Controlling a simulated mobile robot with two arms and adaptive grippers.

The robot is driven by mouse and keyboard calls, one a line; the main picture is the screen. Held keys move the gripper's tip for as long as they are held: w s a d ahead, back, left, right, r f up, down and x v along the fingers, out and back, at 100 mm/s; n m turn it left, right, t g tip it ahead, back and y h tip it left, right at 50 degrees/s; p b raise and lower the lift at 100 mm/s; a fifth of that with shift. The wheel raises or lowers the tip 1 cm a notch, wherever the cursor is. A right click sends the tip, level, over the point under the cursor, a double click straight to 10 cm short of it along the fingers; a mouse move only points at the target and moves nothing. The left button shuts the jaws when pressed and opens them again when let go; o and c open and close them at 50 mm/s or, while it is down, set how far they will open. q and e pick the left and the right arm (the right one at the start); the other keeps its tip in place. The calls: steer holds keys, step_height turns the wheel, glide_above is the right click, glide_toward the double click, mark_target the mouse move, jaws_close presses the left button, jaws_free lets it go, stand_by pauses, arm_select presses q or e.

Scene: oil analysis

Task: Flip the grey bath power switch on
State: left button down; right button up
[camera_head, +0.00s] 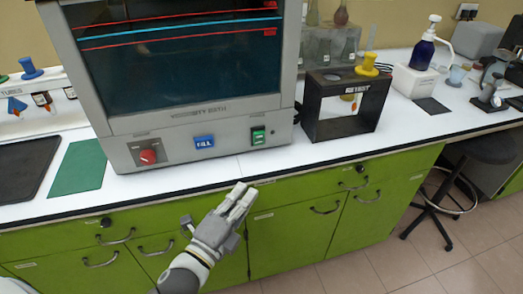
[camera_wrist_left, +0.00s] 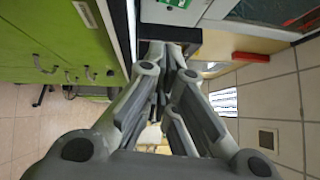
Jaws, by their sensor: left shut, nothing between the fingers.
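The grey viscosity bath (camera_head: 185,120) stands on the white bench, with a dark glass front above its panel. Its green power switch (camera_head: 258,135) is at the right of the panel, and I cannot tell its position. A red knob (camera_head: 148,157) and a blue FILL button (camera_head: 204,142) are to its left. My left gripper (camera_head: 243,192) is shut and empty, in front of the bench edge, below the switch and apart from it. In the left wrist view my left gripper (camera_wrist_left: 168,50) has its fingers together, and a green part (camera_wrist_left: 173,3) shows beyond them at the top edge. My right gripper is not in view.
A black box frame (camera_head: 315,120) stands right of the bath with a yellow part on top. A green mat (camera_head: 77,166) and a dark mat lie at left. Green cabinets with handles (camera_head: 325,208) are below the bench. A black stool (camera_head: 490,147) stands at right.

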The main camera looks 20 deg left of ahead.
mark_target(259, 138)
arm_select(q)
steer(key=shift+s+d+r+m+t, duration=0.1)
steer(key=shift+r+m+t, duration=0.1)
steer(key=shift+r, duration=0.3)
steer(key=shift+s+r+m+t, duration=0.1)
steer(key=shift+r+m, duration=0.1)
steer(key=shift+r, duration=0.3)
steer(key=shift+w, duration=0.1)
steer(key=x, duration=0.4)
steer(key=a+p+x, duration=0.1)
steer(key=x, duration=0.2)
steer(key=p+x, duration=0.1)
steer(key=x, duration=0.3)
steer(key=shift+w+a+r, duration=0.15)
steer(key=shift+w, duration=0.35)
steer(key=shift+w+a+r, duration=0.1)
steer(key=shift+w+a, duration=0.4)
steer(key=shift+w, duration=0.05)
